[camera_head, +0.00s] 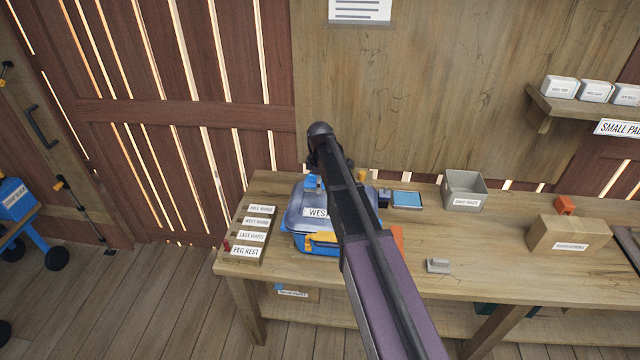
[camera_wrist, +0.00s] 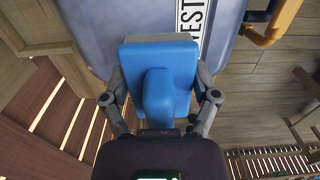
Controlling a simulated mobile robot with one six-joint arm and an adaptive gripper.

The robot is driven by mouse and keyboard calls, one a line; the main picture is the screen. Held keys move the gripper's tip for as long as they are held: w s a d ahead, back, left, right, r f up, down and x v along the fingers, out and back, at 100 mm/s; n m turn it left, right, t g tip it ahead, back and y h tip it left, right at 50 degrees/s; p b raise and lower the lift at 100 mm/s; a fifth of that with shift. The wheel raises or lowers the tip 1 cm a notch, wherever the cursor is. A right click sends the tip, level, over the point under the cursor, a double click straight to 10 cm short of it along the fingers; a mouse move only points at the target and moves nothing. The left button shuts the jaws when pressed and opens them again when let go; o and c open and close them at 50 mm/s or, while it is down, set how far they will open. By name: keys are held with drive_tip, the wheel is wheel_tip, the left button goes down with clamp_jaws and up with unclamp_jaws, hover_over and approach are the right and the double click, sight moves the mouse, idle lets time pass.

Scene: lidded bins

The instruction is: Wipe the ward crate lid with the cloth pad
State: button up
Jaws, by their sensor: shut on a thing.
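The crate (camera_head: 300,210) stands on the left part of the bench, its grey-blue lid closed. A label beginning "WES" shows on it, partly hidden by my arm. In the wrist view the lid (camera_wrist: 100,30) fills the top, with the white "WEST" label (camera_wrist: 190,18). My gripper (camera_wrist: 160,88) is shut on the raised grip of the blue cloth pad (camera_wrist: 182,62). The pad is over the lid's near edge in that view; I cannot tell whether it touches. In the head view a bit of the pad (camera_head: 312,181) shows by my wrist at the lid's back.
A peg rest with labelled strips (camera_head: 251,236) is left of the crate. A blue-topped tray (camera_head: 407,199), a grey open bin (camera_head: 463,190), a small grey block (camera_head: 438,266) and a cardboard box (camera_head: 568,234) are to the right.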

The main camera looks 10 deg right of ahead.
drive_tip(key=shift+r+p, duration=0.4)
drive_tip(key=shift+r, duration=0.3)
drive_tip(key=shift+f, duration=0.1)
